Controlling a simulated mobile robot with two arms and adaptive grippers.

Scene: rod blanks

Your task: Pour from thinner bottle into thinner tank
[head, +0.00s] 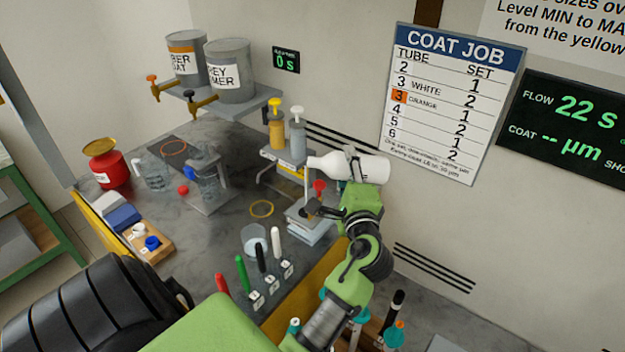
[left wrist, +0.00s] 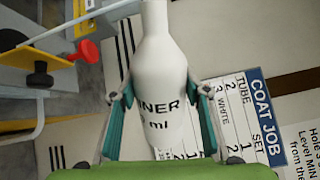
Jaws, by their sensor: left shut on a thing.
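The white thinner bottle (head: 365,168) lies nearly level in the head view, its neck pointing left. In the left wrist view the bottle (left wrist: 157,80) shows part of its label, "NER" and "ml". My left gripper (head: 352,168) is shut around the bottle's body, with one finger on each side in the left wrist view (left wrist: 160,97). A thin pale vertical streak (head: 306,184) shows below the bottle's mouth, above a small grey unit with a red knob (head: 319,187). I cannot tell which part is the thinner tank. My right gripper is not in view.
A yellow-topped bottle (head: 276,128) and a grey bottle (head: 297,138) stand on a small rack left of the thinner bottle. Two grey drums (head: 229,72) sit on a shelf behind. Upright pens (head: 243,273) and a beaker (head: 254,240) stand in front. The COAT JOB board (head: 450,100) hangs behind.

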